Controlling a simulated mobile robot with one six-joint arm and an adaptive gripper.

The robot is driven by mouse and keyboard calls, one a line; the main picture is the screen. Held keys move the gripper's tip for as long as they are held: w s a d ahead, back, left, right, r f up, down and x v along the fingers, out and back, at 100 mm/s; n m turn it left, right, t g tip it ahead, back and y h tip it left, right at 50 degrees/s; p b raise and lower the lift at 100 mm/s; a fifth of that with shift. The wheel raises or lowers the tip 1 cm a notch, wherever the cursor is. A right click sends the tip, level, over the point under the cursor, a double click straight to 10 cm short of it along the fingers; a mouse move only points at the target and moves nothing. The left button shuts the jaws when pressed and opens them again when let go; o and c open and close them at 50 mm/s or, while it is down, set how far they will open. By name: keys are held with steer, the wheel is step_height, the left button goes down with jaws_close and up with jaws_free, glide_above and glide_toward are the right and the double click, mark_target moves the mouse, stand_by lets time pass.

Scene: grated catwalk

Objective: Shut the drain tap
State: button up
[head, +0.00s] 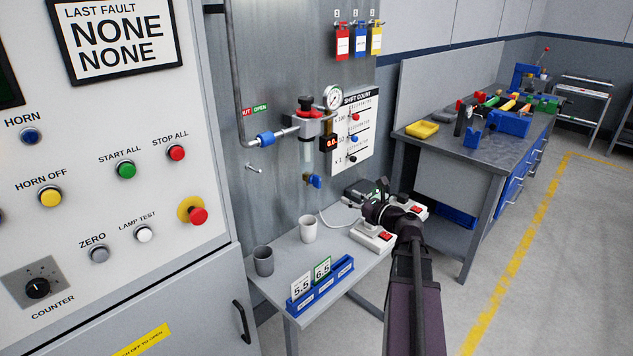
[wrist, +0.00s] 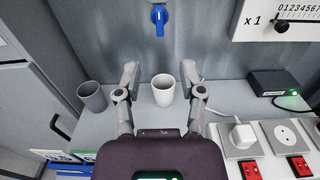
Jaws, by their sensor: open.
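The drain tap (head: 314,181) is a small blue lever under the clear bowl of the air unit on the metal panel. In the wrist view the blue tap (wrist: 159,17) is at the top centre, its lever hanging down. My gripper (head: 349,198) is open and empty, to the right of the tap in the head view. In the wrist view my gripper (wrist: 160,74) has its two fingers spread, with the tap beyond them and apart from them. A white cup (head: 308,229) stands on the small table below the tap; it shows between the fingers in the wrist view (wrist: 163,90).
A dark grey cup (head: 263,261) and a blue card holder (head: 321,285) stand on the table. A socket strip (head: 373,238) and a black box (wrist: 279,88) are at the right. A blue collar (head: 265,139) sits on the pipe above. The control cabinet (head: 110,180) borders the left.

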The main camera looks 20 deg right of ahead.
mark_target(320, 182)
steer(key=shift+w+a, duration=0.1)
steer(key=shift+w, duration=0.05)
steer(key=x, duration=1.3)
steer(key=shift+w, duration=0.25)
jaws_close()
